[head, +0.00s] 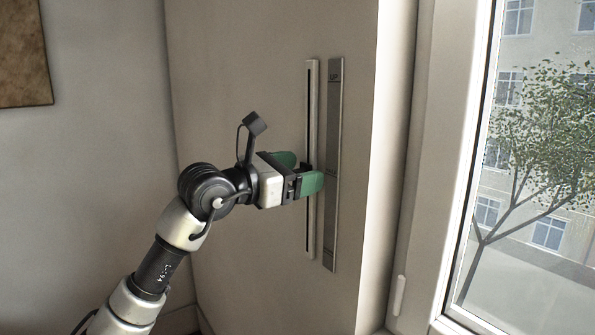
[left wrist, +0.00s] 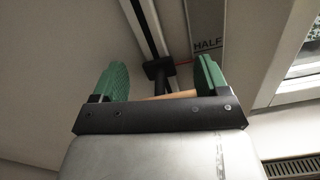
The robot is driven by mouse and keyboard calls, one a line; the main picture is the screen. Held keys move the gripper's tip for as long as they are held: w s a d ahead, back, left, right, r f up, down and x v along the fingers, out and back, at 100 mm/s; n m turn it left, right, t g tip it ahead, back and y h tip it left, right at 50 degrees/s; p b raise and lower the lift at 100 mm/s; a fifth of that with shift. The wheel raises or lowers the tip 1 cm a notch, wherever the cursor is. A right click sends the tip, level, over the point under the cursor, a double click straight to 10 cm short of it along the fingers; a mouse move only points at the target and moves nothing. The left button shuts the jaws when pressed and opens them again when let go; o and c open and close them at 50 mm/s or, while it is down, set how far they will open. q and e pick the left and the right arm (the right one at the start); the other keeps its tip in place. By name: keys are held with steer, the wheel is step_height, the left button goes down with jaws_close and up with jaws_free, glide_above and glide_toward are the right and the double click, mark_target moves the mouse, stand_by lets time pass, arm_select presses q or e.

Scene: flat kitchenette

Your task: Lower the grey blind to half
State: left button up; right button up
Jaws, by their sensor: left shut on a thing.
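A vertical slotted track (head: 311,100) is on the wall beside the window, with a grey scale plate (head: 334,115) marked "UP" at its top. My left gripper (head: 304,173), with green fingers, is at the track about halfway down. In the left wrist view, its fingers (left wrist: 165,88) are either side of a slider handle (left wrist: 168,96), and the gripper is shut on it. The slider's black block (left wrist: 159,68) sits on the track close to the plate's "HALF" label (left wrist: 208,43) and a thin red line. The grey blind is not visible. My right gripper is not in view.
The window (head: 530,150) at the right shows a tree and a building through clear glass. Its frame has a white handle (head: 399,295). A brown panel (head: 24,55) hangs on the left wall. The wall around the track is clear.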

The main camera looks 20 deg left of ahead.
arm_select(q)
steer(key=o, duration=1.1)
steer(key=shift+o, duration=0.2)
steer(key=shift+s+a, duration=0.2)
steer(key=shift+s, duration=0.1)
steer(key=b+v, duration=0.3)
steer(key=v, duration=0.7)
